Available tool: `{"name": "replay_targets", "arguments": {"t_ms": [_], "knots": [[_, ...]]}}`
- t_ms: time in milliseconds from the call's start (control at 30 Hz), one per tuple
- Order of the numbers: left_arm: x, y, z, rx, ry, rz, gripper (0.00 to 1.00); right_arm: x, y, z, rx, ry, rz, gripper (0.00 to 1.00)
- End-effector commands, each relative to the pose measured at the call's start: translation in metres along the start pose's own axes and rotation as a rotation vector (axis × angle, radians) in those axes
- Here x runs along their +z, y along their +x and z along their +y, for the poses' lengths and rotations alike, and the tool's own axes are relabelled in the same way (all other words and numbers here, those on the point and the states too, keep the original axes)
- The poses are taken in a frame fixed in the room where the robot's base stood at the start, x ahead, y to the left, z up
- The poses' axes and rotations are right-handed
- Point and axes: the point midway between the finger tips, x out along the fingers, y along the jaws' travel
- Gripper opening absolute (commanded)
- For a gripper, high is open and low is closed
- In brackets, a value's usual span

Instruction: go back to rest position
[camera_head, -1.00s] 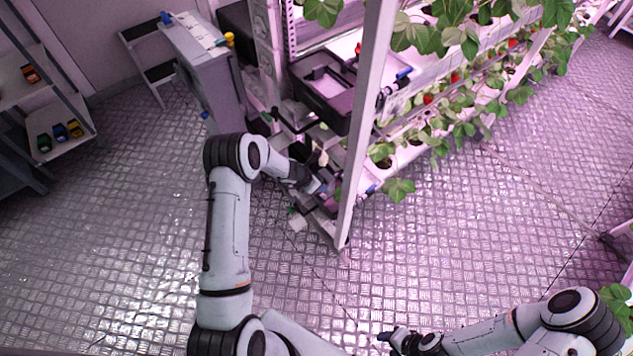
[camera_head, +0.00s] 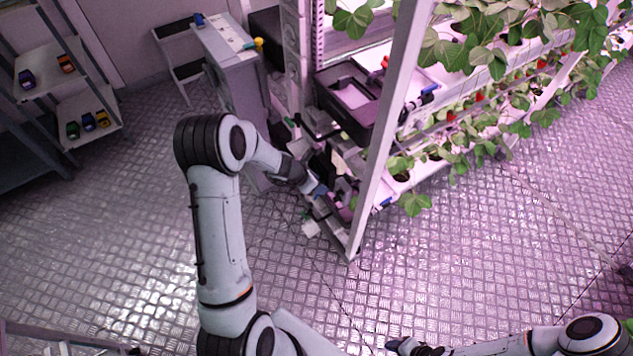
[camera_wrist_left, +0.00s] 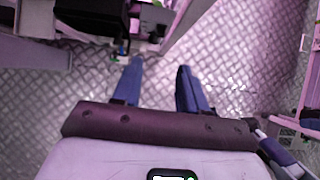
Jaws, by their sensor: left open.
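My left gripper (camera_head: 318,190) is beside the lower end of the white plant rack (camera_head: 372,160), partly lost among the dark items there. In the left wrist view its two blue fingers (camera_wrist_left: 160,84) stand apart, with bare metal floor showing between them and nothing held. My left arm reaches up from the bottom and bends at the elbow toward the rack. My right gripper (camera_head: 398,345) is at the bottom edge, over the floor, small and partly cut off; its jaws cannot be made out.
A black crate (camera_head: 325,90) sits on the rack's end, with strawberry plants (camera_head: 480,50) beyond. A grey cabinet (camera_head: 228,60) stands behind my left arm. Shelves (camera_head: 65,100) with small coloured bins are at far left. The patterned metal floor (camera_head: 120,230) is open at left and right.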

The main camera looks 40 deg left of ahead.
Motion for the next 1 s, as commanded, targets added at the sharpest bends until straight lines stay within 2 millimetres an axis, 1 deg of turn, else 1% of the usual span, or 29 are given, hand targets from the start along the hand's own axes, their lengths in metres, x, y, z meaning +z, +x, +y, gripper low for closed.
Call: {"name": "replay_targets", "arguments": {"t_ms": [433,500,567,667,733,767,800,867,900,967,1000], "knots": [[-0.001,0.001,0.000,0.000,0.001,0.002,0.43,0.001,0.001,0.000,0.000,0.000,-0.001,0.51],[-0.005,0.004,-0.004,-0.008,0.023,0.015,0.43,0.001,0.001,0.000,0.000,0.000,-0.001,0.51],[-0.015,0.009,-0.014,-0.027,0.077,0.047,0.43,0.001,0.001,0.000,0.000,0.000,-0.001,0.51],[-0.049,0.026,-0.045,-0.096,0.281,0.142,0.43,0.001,0.001,0.000,0.000,0.000,-0.001,0.51],[-0.084,0.038,-0.078,-0.180,0.518,0.223,0.43,0.001,0.001,0.000,0.000,0.000,-0.001,0.51],[-0.100,0.043,-0.093,-0.226,0.644,0.253,0.43,0.001,0.001,0.001,0.000,0.000,-0.001,0.51],[-0.122,0.048,-0.114,-0.291,0.822,0.283,0.43,0.001,0.001,0.001,0.000,0.000,-0.001,0.51],[-0.149,0.052,-0.144,-0.386,1.088,0.296,0.43,0.001,0.001,0.001,0.000,0.000,-0.001,0.51],[-0.164,0.054,-0.162,-0.448,1.260,0.284,0.43,0.001,0.001,0.001,0.000,0.000,-0.001,0.51],[-0.183,0.055,-0.189,-0.530,1.505,0.239,0.43,0.001,0.001,0.000,0.000,0.000,-0.001,0.51],[-0.192,0.055,-0.206,-0.574,1.652,0.195,0.43,0.001,0.001,0.000,0.000,0.000,-0.001,0.51]]}}
